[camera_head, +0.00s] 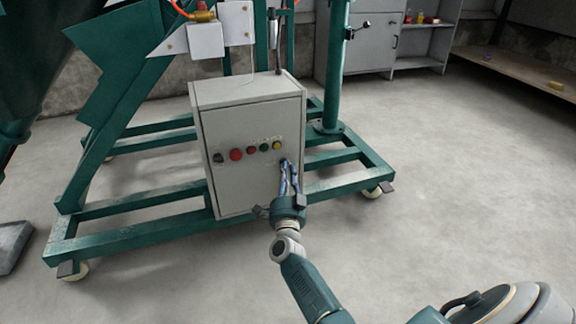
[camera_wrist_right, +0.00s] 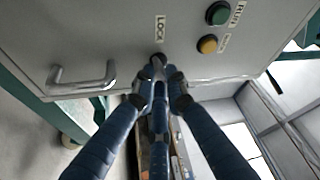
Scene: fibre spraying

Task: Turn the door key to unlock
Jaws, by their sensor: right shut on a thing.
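A grey control cabinet (camera_head: 235,115) stands on a green wheeled frame, its front door facing me. My right gripper (camera_head: 286,163) reaches the right part of the door, below the row of buttons. In the right wrist view my right gripper (camera_wrist_right: 160,75) is shut on the key (camera_wrist_right: 158,61) at the door lock, under the printed word LOCK. The key is mostly hidden between the fingertips, so its exact angle is hard to tell. The door (camera_wrist_right: 110,35) looks closed. My left gripper is not in view.
A metal door handle (camera_wrist_right: 82,80) sits left of the lock in the wrist view. A green button (camera_wrist_right: 218,13) and a yellow button (camera_wrist_right: 207,44) are close by on the right. The green frame (camera_head: 130,235) surrounds the cabinet base. The floor (camera_head: 460,180) to the right is clear.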

